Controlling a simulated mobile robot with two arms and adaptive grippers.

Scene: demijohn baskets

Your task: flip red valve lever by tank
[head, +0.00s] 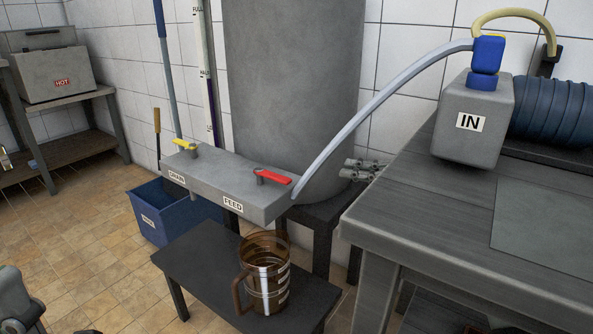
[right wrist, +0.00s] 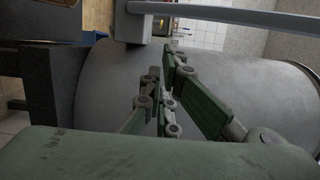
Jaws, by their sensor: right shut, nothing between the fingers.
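The red lever (head: 272,175) lies along the top of the grey valve block (head: 222,183), above the FEED label and near the hose's lower end. The yellow lever (head: 186,146) is on the same block, above DRAIN. The grey tank (head: 290,90) stands behind the block. My right gripper (head: 348,168) is beside the tank, right of the red lever and apart from it. It is shut and empty. In the right wrist view its fingers (right wrist: 162,62) show against the tank (right wrist: 105,95); the red lever does not show there. My left gripper's fingers are not seen.
A brown jug (head: 263,275) stands on the low dark table (head: 195,265) below the block. A blue bin (head: 160,222) is at left. The wooden bench (head: 430,205) at right carries the IN box (head: 472,140). A pale hose (head: 375,100) arches from it to the block.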

